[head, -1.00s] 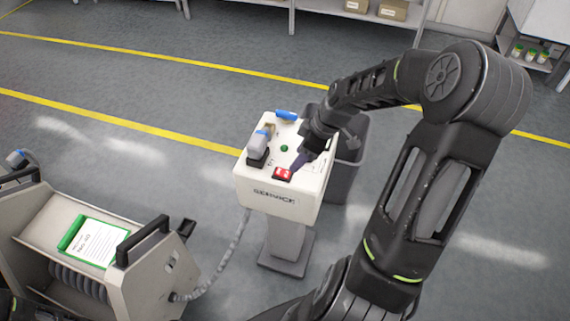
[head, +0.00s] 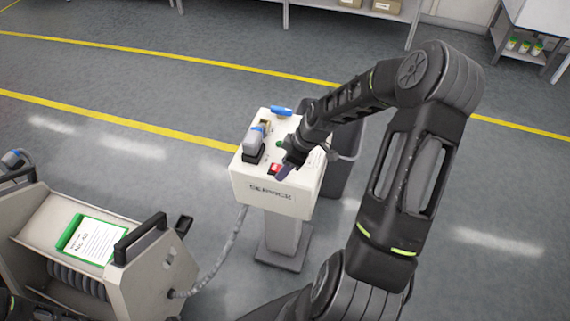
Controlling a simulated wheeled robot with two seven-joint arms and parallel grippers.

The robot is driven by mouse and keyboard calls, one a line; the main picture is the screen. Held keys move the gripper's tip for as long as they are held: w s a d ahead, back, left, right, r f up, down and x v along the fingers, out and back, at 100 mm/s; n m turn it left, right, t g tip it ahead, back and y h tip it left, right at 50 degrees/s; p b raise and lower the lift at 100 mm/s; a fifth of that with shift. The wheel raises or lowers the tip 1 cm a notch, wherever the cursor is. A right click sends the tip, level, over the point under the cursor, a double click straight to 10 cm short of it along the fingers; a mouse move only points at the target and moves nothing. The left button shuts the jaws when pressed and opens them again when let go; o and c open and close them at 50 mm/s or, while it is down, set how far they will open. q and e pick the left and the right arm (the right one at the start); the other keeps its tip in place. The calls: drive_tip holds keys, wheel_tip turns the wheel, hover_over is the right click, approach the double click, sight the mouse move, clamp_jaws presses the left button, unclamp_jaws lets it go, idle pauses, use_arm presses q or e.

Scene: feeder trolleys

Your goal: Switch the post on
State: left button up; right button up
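The white service post (head: 275,195), with "SERVICE" on its front, stands upright on a grey foot in the middle of the head view. A red rocker switch (head: 274,168) is at the front edge of its top, partly covered by my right gripper. A green round button or lamp (head: 279,144) shows behind it. My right gripper (head: 285,173) points down at the switch from the right, its tips at or just above the switch's right side. I cannot tell if they touch. The fingers overlap in this view, so their opening is hidden. My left gripper is out of view.
A grey plug with a blue part (head: 254,142) sits on the post's top left, and a blue handle (head: 281,111) at its back. A dark bin (head: 345,170) stands behind right. A grey trolley (head: 150,255) with a hose is at lower left.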

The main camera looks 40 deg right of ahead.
drive_tip(key=shift+c, duration=0.2)
clamp_jaws()
idle(0.4)
